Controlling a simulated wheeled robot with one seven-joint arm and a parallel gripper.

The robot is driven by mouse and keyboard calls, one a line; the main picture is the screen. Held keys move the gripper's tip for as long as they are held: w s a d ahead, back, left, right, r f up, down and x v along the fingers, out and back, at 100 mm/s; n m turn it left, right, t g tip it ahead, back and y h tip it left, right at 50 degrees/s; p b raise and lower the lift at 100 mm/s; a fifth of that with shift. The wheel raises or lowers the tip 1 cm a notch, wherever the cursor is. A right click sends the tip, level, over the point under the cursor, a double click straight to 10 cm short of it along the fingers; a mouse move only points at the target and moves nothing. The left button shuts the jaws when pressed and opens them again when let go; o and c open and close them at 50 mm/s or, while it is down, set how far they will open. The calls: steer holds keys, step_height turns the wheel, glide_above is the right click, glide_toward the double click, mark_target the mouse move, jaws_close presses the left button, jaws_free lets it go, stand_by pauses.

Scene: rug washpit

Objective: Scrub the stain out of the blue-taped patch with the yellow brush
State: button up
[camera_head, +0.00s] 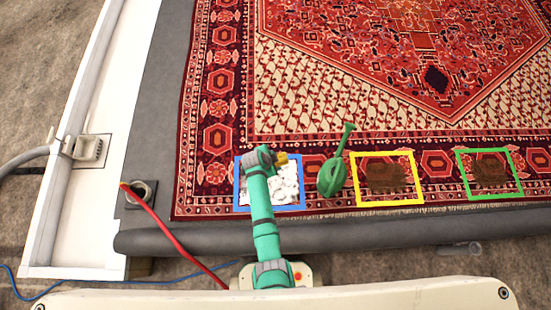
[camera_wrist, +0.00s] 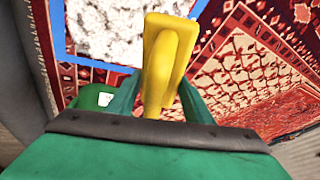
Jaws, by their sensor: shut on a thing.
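The blue-taped patch (camera_head: 240,186) lies near the rug's front left corner and is covered with white foam (camera_head: 287,184). My gripper (camera_head: 268,158) is over the patch's upper part. It is shut on the yellow brush (camera_head: 281,158), which mostly hides behind my arm in the head view. In the wrist view the yellow brush (camera_wrist: 163,60) sticks out from between the green fingers, with the foam (camera_wrist: 108,28) and blue tape (camera_wrist: 60,40) beyond it. I cannot tell whether the bristles touch the rug. Any stain under the foam is hidden.
A green watering can (camera_head: 332,176) stands on the rug just right of the blue patch. A yellow-taped patch (camera_head: 388,155) and a green-taped patch (camera_head: 490,152) with brown stains lie further right. A red hose (camera_head: 165,228) runs from a drain pipe (camera_head: 140,192) at left.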

steer(key=shift+w+m, duration=0.25)
steer(key=shift+m, duration=0.45)
steer(key=shift+w+d+f+m+h, duration=0.15)
steer(key=shift+m+h, duration=0.15)
steer(key=shift+m, duration=0.3)
steer(key=shift+w+d+m+h, duration=0.1)
steer(key=shift+m+h, duration=0.2)
steer(key=shift+m, duration=0.3)
steer(key=shift+f, duration=2.4)
